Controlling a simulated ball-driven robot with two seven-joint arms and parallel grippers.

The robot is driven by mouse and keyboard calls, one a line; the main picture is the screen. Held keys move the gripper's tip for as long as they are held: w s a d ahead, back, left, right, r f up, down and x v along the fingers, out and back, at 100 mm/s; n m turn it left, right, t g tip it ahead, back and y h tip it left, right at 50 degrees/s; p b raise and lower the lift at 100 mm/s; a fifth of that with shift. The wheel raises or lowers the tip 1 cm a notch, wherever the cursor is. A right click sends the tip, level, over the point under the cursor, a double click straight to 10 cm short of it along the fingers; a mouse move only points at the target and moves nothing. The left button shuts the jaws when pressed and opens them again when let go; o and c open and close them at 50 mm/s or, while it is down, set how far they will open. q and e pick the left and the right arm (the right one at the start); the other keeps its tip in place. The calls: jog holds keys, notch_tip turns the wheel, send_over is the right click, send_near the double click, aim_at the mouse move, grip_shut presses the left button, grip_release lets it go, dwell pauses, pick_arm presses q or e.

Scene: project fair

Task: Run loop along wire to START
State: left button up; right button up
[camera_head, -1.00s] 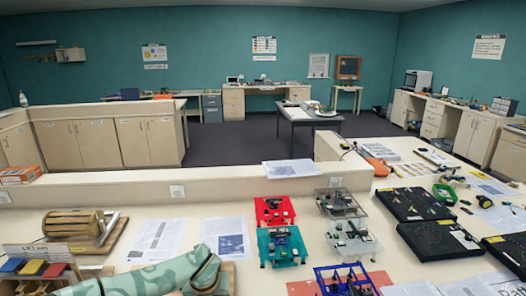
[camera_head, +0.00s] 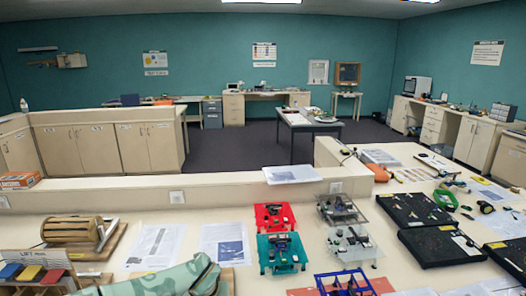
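I cannot make out a bent wire, a loop or a START mark in the head view. Neither of my grippers shows in it.
A pale table holds a wooden drum device (camera_head: 72,230), a green camouflage-patterned roll (camera_head: 160,280), a red board (camera_head: 274,216), a teal board (camera_head: 281,252), a blue frame (camera_head: 344,284) and black panels (camera_head: 440,246). A low ledge (camera_head: 110,189) runs behind. Dark floor (camera_head: 230,150) lies beyond.

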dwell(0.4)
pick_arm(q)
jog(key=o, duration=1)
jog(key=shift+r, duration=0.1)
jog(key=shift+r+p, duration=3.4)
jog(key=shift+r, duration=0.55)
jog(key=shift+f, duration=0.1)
